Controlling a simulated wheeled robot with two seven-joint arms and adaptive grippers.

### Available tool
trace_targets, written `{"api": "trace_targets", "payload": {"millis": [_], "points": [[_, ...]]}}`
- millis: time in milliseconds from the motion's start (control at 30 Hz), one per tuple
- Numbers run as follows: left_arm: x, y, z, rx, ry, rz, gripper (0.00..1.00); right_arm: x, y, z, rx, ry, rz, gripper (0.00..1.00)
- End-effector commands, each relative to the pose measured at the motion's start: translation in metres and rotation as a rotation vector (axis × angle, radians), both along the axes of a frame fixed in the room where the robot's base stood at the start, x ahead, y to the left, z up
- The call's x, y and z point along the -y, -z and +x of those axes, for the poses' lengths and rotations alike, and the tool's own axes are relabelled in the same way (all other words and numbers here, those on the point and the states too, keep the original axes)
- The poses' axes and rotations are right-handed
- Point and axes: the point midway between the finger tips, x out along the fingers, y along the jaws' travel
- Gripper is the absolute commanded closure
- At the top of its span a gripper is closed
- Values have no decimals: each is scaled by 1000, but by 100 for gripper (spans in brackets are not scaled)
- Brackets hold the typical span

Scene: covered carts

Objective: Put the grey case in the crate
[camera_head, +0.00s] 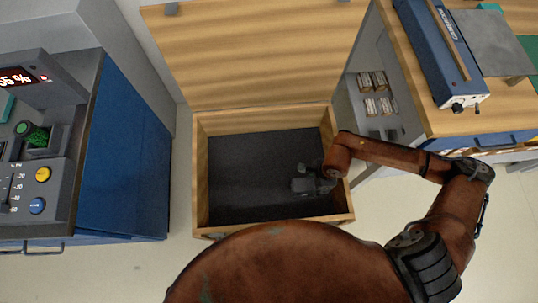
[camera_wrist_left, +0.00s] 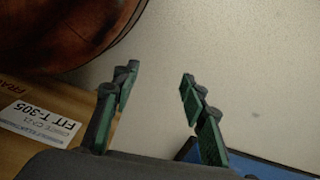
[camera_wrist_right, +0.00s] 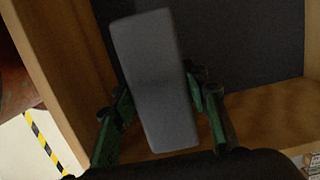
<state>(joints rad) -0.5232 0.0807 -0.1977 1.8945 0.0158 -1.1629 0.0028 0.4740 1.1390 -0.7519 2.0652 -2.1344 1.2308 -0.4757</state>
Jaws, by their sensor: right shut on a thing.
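The grey case (camera_wrist_right: 152,45) is a plain, long block with rounded edges, held between the fingers of my right gripper (camera_wrist_right: 163,92) in the right wrist view. The crate (camera_head: 201,165) is an open wooden box with a dark floor in the middle of the head view. My right gripper (camera_head: 312,186) reaches over its right wall and is over the dark floor. How high the case is above the floor I cannot tell. In the head view the case is hard to tell from the gripper. My left gripper (camera_wrist_left: 160,76) is open and empty in the left wrist view.
The crate's wooden lid (camera_head: 255,55) stands open at the back. A blue-sided cart (camera_head: 120,150) with a control panel is at the left. A wooden-topped cart (camera_head: 430,115) with a blue device (camera_head: 440,50) is at the right. My arm crosses the crate's right wall.

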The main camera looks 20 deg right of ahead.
Motion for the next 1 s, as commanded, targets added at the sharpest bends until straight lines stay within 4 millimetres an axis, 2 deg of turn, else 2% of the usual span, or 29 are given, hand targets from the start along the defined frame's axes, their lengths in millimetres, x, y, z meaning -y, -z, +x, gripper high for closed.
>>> {"api": "trace_targets", "payload": {"millis": [300, 567, 700, 800, 1000], "points": [[12, -61, 14, 2, -3, -19, 60, -46, 25, 29, -1, -1, 6, 98], [19, -113, 17, 2, -5, -34, 60, -77, 41, 48, -1, -3, 5, 98], [28, -122, 25, 37, -1, -59, 60, -91, 65, 55, -6, -3, 4, 98], [36, -105, 37, 81, 5, -81, 60, -97, 73, 60, -3, -3, 4, 98], [50, -84, 56, 159, 8, -118, 60, -108, 88, 68, -2, -3, 3, 98]]}}
